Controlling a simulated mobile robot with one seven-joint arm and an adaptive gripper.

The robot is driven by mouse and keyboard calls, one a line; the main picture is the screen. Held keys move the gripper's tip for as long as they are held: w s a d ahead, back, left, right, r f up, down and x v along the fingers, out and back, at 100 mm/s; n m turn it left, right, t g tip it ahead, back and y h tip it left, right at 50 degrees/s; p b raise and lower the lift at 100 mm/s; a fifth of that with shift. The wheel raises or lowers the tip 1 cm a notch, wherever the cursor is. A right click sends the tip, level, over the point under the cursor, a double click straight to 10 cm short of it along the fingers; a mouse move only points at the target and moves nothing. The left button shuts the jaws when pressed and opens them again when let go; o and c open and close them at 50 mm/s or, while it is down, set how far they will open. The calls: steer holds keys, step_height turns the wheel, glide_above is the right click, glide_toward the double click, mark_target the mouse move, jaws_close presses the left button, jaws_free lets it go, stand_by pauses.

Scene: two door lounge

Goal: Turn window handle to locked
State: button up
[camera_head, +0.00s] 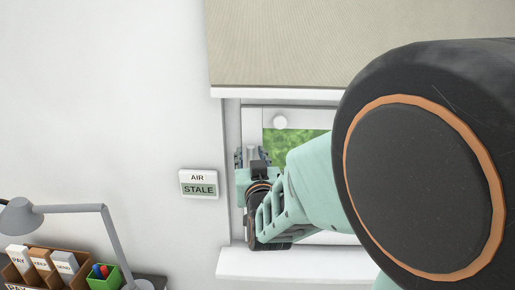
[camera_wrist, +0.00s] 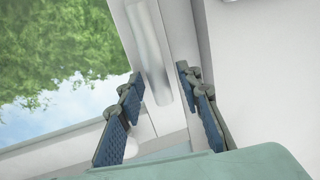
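The window handle (camera_wrist: 150,50) is a silver-grey bar on the white window frame. In the wrist view it runs from the top edge down to between my fingertips, slightly tilted. My gripper (camera_wrist: 160,78) is open, with one blue-padded finger on each side of the handle's lower end. Gaps show between the pads and the bar, so it is not gripped. In the head view my gripper (camera_head: 252,158) is at the left side of the window frame (camera_head: 232,130). There my arm and gripper hide most of the handle and its pivot.
A blind (camera_head: 290,45) covers the upper window. A sign (camera_head: 199,184) reading "AIR STALE" hangs left of the window. The sill (camera_head: 290,263) lies below. A grey lamp (camera_head: 70,209), a wooden organizer (camera_head: 42,268) and a green pen box (camera_head: 104,279) stand at lower left.

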steer(key=shift+w, duration=0.15)
steer(key=shift+c, duration=0.5)
jaws_close()
